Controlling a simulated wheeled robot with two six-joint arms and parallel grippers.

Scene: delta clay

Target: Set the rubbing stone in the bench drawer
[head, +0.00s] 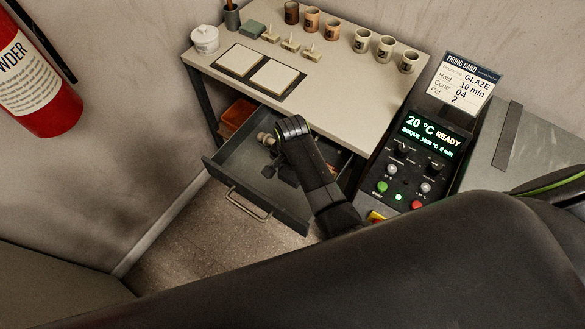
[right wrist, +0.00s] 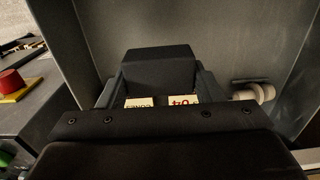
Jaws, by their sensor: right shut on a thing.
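The bench drawer (head: 228,185) is pulled open below the bench top. My right gripper (head: 280,172) reaches down into it. In the right wrist view, the fingers of my right gripper (right wrist: 160,85) are shut on a dark block, which I take to be the rubbing stone (right wrist: 158,68). The stone is inside the drawer walls (right wrist: 230,35); I cannot tell whether it touches the drawer floor. In the head view my gripper and arm mostly hide it. My left gripper is not in view.
Pale cards marked "CONES" (right wrist: 138,102) and "04" (right wrist: 183,99) and a pale rounded tool (right wrist: 252,93) lie in the drawer near the gripper. The bench top (head: 335,80) holds cups, tiles and a lidded jar (head: 204,40). A kiln control panel (head: 408,165) stands right of the drawer.

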